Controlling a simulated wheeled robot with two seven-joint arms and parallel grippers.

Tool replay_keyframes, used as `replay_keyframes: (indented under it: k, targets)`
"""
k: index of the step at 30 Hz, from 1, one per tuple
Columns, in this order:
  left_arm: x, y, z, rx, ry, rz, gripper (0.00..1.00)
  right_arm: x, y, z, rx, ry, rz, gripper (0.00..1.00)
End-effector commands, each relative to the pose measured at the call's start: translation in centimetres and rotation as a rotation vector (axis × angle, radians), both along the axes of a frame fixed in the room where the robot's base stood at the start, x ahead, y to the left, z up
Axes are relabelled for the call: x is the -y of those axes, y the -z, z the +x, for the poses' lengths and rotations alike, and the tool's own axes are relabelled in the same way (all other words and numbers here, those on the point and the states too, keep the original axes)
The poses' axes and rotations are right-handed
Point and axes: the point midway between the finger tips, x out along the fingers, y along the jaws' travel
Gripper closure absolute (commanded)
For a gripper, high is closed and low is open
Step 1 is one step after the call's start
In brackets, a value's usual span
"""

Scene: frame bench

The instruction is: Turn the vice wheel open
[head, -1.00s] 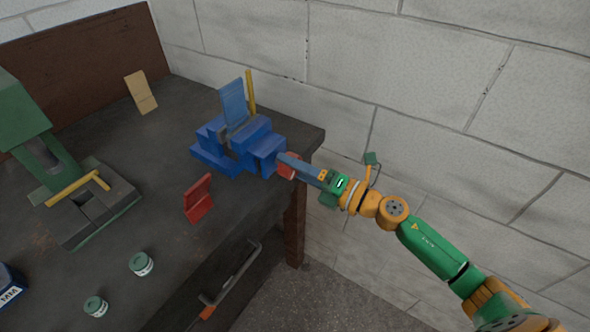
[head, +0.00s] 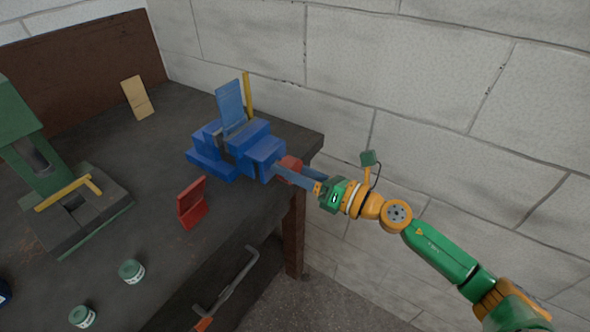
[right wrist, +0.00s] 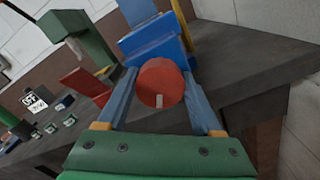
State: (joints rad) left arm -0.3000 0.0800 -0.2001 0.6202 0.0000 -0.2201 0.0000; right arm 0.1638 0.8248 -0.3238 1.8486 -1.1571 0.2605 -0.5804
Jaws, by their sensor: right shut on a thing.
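The blue vice (head: 240,150) stands at the right end of the dark bench. A blue plate (head: 230,105) stands upright at its jaws. The red vice wheel (head: 290,163) is on the vice's side nearest my right arm and shows as a red disc with a pale mark in the right wrist view (right wrist: 160,80). My right gripper (head: 287,170) reaches in from the right and is shut on the wheel, one finger on each side of it. The fingers partly cover the wheel in the head view. My left gripper is out of view.
A green machine (head: 50,175) stands at the left of the bench. A red bracket (head: 192,203), two small jars (head: 131,271) and a tan block (head: 137,98) stand on the bench. A yellow bar (head: 248,95) rises behind the vice. The wall is close behind.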

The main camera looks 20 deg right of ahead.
Motion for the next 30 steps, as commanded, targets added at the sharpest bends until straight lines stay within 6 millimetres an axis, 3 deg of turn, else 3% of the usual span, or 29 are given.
replay_keyframes:
  k: [27,28,30]
  targets:
    - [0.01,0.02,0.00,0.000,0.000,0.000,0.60,-0.14,0.16,-0.08,-0.005,-0.005,0.002,0.88]
    - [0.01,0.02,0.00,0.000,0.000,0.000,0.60,-0.14,0.16,-0.08,-0.005,-0.005,0.002,0.25]
    - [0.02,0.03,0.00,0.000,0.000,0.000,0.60,-0.12,0.16,-0.08,-0.006,-0.004,0.002,0.06]
